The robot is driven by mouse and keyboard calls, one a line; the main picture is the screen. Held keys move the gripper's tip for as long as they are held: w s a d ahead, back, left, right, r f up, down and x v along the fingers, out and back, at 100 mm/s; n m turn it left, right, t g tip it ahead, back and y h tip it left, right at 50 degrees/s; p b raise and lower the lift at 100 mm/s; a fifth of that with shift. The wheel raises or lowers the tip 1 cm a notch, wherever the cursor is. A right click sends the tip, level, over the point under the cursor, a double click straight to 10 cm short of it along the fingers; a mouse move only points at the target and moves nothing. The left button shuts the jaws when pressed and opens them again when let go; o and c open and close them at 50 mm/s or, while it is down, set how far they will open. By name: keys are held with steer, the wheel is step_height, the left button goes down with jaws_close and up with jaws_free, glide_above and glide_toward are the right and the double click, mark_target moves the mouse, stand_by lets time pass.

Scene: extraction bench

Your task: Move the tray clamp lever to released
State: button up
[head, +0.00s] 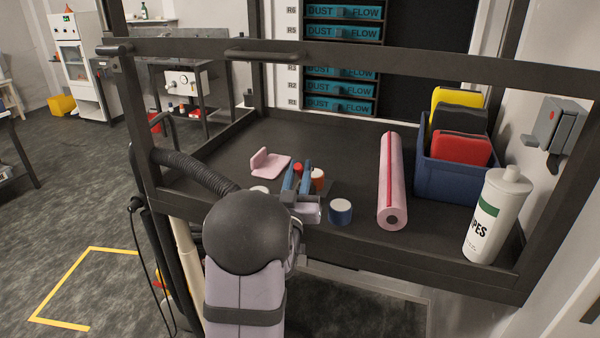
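My gripper (298,176) is low over the dark bench top, left of the middle, seen from behind. Its two blue fingers stand apart. A small red part (298,168) shows in the gap between the fingertips; it may be the clamp lever's handle. I cannot tell whether the fingers touch it. A dark flat piece shows beside the fingers, partly hidden. The lever's base and position are hidden by my gripper, so I cannot tell whether it is clamped or released.
A pink bracket (269,164) lies left. A dark frame rail crosses above.

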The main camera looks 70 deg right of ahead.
steer(key=o, duration=0.4)
steer(key=shift+c, duration=0.2)
steer(key=shift+a, duration=0.1)
steer(key=b+v, duration=0.2)
steer(key=v, duration=0.5)
steer(key=shift+a+b, duration=0.1)
steer(key=shift+b, duration=0.2)
